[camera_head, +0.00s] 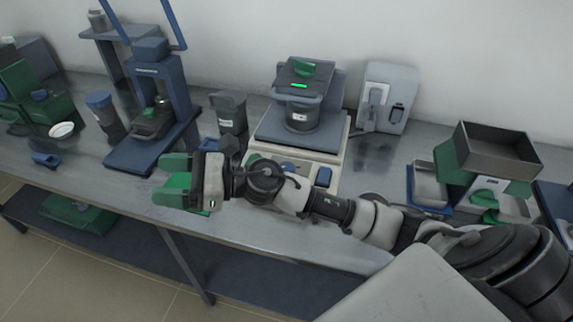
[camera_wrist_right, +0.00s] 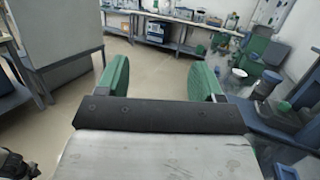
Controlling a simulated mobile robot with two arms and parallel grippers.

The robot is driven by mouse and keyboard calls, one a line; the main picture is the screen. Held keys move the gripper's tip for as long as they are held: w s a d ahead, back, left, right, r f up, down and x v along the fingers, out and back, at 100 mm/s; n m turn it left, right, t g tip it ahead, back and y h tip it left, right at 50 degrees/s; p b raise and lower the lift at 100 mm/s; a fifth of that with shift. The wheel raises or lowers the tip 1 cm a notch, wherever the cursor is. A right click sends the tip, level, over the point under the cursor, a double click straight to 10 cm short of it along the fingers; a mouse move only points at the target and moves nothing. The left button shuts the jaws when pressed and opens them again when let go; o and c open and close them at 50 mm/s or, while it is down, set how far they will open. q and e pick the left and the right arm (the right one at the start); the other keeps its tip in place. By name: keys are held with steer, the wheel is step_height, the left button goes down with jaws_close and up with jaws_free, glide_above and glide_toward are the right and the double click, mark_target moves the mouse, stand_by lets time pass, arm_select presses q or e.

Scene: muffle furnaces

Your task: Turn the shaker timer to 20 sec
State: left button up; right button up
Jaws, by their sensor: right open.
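The shaker (camera_head: 340,140) stands on the bench in the middle of the head view. It has a beige base, a dark top plate and a grey container (camera_head: 300,110) clamped on it. Its front panel shows a blue knob (camera_head: 287,166) and a blue switch (camera_head: 323,177), partly behind my right arm. The timer's markings and setting are too small to read. My right gripper (camera_head: 168,181) is left of the shaker, over the bench's front edge, pointing left. Its green fingers are apart and empty in the right wrist view (camera_wrist_right: 160,78). My left gripper is out of view.
A blue press (camera_head: 170,90) stands left of the shaker. A grey box device (camera_head: 388,95) is behind it at right. A dark tray (camera_head: 495,150) and small bins are further right. The bench top (camera_head: 240,225) is narrow in front of the shaker.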

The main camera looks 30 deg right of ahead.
step_height(320, 180, down, 4)
steer(key=d+n+g+h, duration=0.1)
steer(key=n+g+h, duration=0.2)
steer(key=n+g, duration=0.5)
steer(key=n+h, duration=1.1)
steer(key=h, duration=0.4)
glide_toward(287, 166)
steer(key=shift+g, duration=0.3)
steer(key=f, duration=0.3)
steer(key=f+p, duration=0.1)
steer(key=f, duration=0.6)
steer(key=shift+w+a, duration=0.2)
steer(key=shift+w, duration=0.1)
steer(key=shift+c, duration=0.3)
steer(key=shift+r, duration=0.1)
steer(key=c, duration=0.9)
steer(key=shift+o, duration=0.2)
